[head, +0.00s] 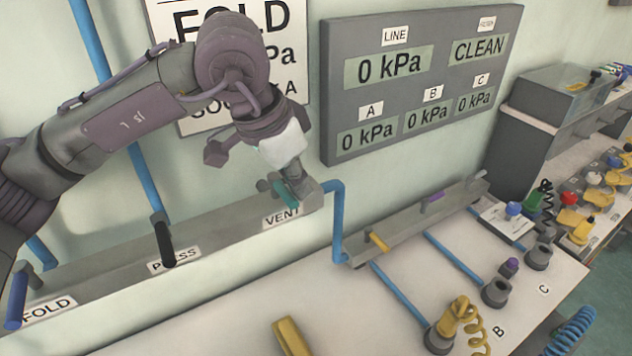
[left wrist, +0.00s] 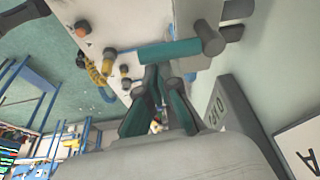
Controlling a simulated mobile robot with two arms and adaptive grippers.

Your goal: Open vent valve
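The vent valve has a teal handle (head: 280,196) at the right end of the grey wall manifold (head: 215,222), above the VENT label (head: 281,218). The handle also shows in the left wrist view (left wrist: 168,51), lying across the picture with a grey hub at its right end. My left gripper (left wrist: 160,74) has its fingertips close together right at the handle's lower edge in that view. The fingers look shut, not wrapped around the handle; whether they touch it is unclear. In the head view the white wrist hides most of the fingers. My right gripper is not in view.
A black-handled PRESS valve (head: 162,240) and a blue-handled FOLD valve (head: 17,298) sit further left on the manifold. The gauge board (head: 420,80) reads 0 kPa on its pressure displays. Blue pipes, hose fittings and a yellow coiled hose (head: 477,330) occupy the bench.

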